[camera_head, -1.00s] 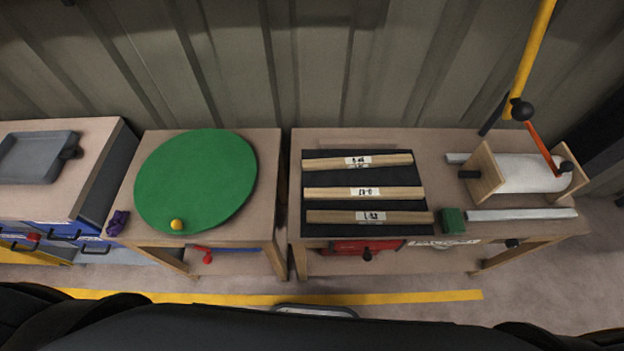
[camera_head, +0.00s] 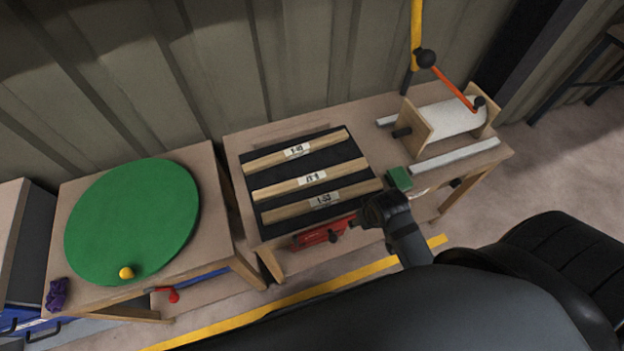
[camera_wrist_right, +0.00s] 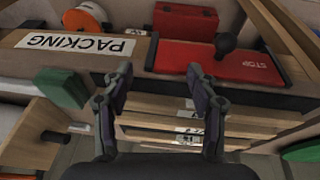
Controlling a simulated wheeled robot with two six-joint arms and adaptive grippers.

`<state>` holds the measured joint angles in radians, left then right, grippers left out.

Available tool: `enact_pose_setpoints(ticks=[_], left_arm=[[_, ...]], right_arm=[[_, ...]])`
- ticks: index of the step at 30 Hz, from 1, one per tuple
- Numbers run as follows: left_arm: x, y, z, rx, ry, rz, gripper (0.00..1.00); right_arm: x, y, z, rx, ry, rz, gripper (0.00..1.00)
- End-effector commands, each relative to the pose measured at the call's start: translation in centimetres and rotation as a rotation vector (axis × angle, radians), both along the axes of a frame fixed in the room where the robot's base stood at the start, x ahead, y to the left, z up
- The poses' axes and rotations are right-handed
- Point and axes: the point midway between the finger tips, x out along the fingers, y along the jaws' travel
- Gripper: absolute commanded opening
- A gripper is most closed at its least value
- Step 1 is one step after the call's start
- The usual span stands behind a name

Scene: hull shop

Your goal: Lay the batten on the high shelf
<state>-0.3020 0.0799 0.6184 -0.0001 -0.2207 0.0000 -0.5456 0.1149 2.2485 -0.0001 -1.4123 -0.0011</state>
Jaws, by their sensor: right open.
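Three pale wooden battens with white labels lie side by side on a black mat (camera_head: 345,152) on the bench: the far batten (camera_head: 270,160), the middle batten (camera_head: 285,189) and the near batten (camera_head: 290,213). My right gripper (camera_head: 380,208) is by the bench's front edge, near the right end of the near batten. In the right wrist view its fingers (camera_wrist_right: 160,78) are open and empty, with the battens (camera_wrist_right: 190,120) showing between and beyond them. My left gripper is out of view. I cannot make out a high shelf.
A green block (camera_head: 400,178) and a pale bar (camera_head: 455,156) lie right of the mat, before a white roll (camera_head: 450,118) on a wooden stand. A red STOP panel (camera_wrist_right: 230,65) and a PACKING label (camera_wrist_right: 75,43) are at the bench front. A green disc (camera_head: 135,220) covers the left table.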

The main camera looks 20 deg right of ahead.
Motion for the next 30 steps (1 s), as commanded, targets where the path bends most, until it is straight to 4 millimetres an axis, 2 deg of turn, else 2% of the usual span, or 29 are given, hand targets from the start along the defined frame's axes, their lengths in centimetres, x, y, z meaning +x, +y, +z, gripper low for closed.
enact_pose_setpoints(ticks=[3,5,11,17,20,24,27,30], left_arm=[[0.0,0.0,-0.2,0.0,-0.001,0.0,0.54],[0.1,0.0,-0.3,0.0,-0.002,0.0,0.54],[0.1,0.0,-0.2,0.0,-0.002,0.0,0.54],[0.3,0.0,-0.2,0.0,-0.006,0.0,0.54],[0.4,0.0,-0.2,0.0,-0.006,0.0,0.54],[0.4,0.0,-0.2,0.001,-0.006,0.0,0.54],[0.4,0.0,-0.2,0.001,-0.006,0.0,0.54],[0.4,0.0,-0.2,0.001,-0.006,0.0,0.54]], right_arm=[[-0.1,0.4,3.8,-0.008,-0.016,0.024,0.58],[0.5,0.5,5.4,-0.028,-0.005,0.084,0.58],[4.2,0.9,4.6,-0.095,0.081,0.334,0.58],[9.0,2.5,4.4,-0.135,0.168,0.656,0.58],[11.9,4.1,5.0,-0.145,0.211,0.863,0.58],[15.8,6.9,7.1,-0.153,0.261,1.203,0.58],[17.6,8.5,8.7,-0.158,0.282,1.4,0.58],[18.4,9.3,9.5,-0.158,0.292,1.499,0.58]])
